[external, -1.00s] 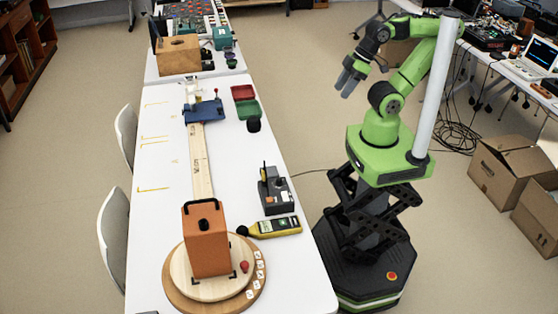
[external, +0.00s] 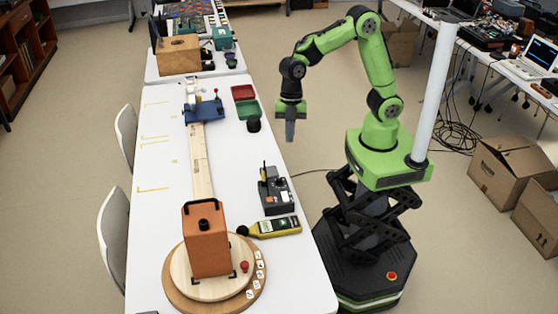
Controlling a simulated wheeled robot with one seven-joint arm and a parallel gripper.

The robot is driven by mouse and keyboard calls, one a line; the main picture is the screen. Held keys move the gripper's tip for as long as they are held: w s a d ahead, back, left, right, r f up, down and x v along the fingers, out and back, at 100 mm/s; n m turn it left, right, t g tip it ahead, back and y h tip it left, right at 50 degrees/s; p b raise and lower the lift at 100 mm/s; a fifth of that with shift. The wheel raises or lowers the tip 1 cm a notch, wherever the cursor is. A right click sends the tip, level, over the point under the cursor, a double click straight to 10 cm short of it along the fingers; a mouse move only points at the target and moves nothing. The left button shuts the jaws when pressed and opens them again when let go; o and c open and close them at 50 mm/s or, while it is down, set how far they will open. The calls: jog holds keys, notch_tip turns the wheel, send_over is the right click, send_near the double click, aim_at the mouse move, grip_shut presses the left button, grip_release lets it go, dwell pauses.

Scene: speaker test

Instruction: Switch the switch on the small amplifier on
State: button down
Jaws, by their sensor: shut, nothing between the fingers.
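A small dark grey box (external: 277,197), which looks like the small amplifier, stands on the right side of the white table. It has an upright dark part with a light tip at its back left and small details on top. The state of its switch is too small to tell. My gripper (external: 290,139) is shut and empty. It points down beside the table's right edge, farther back than the amplifier and apart from it.
A yellow meter (external: 274,228) lies in front of the amplifier. An orange-brown speaker box (external: 207,240) stands on a round wooden turntable (external: 174,287). A black cup-like object (external: 254,125), a green tray (external: 247,109) and a red tray (external: 243,92) are farther back. A cable runs off the table's right edge.

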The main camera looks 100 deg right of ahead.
jog(key=f+n, duration=0.1)
jog(key=w+a+f, duration=0.1)
jog(key=f, duration=0.1)
jog(key=w+f+n+g, duration=0.1)
jog(key=shift+w+a+f+n, duration=0.15)
jog(key=shift+a+f+n, duration=0.05)
jog(key=shift+a+n, duration=0.1)
jog(key=b, duration=0.3)
send_near(285, 194)
jog(key=f, duration=0.2)
jog(key=a+f, duration=0.1)
jog(key=f, duration=0.2)
jog(key=shift+f, duration=0.55)
